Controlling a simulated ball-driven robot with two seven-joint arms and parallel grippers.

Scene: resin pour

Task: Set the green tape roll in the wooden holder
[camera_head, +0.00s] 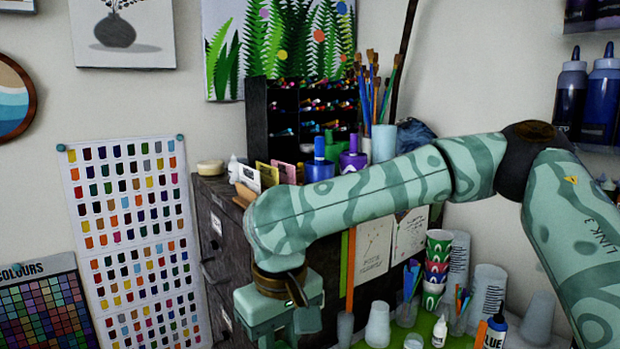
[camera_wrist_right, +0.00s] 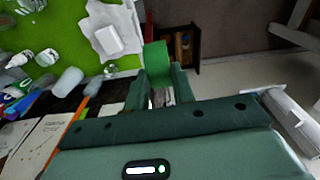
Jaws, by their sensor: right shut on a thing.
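My right gripper (camera_head: 285,318) hangs at the end of the arm from the right, in front of the dark cabinet; its fingertips are cut off or hidden there. In the right wrist view the right gripper (camera_wrist_right: 158,80) is shut on a bright green thing (camera_wrist_right: 156,55), which looks like the green tape roll seen edge-on. The tape roll does not show in the head view. A small tan wooden piece (camera_head: 244,192) with cards stands on the cabinet; I cannot tell whether it is the wooden holder. My left gripper is not in view.
A green work mat (camera_wrist_right: 70,40) bears cups, bottles and a white block on crumpled paper (camera_wrist_right: 108,38). A dark box (camera_wrist_right: 183,45) with brownish contents lies beyond the gripped thing. Stacked patterned cups (camera_head: 437,268) and a glue bottle (camera_head: 495,332) stand right of the gripper.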

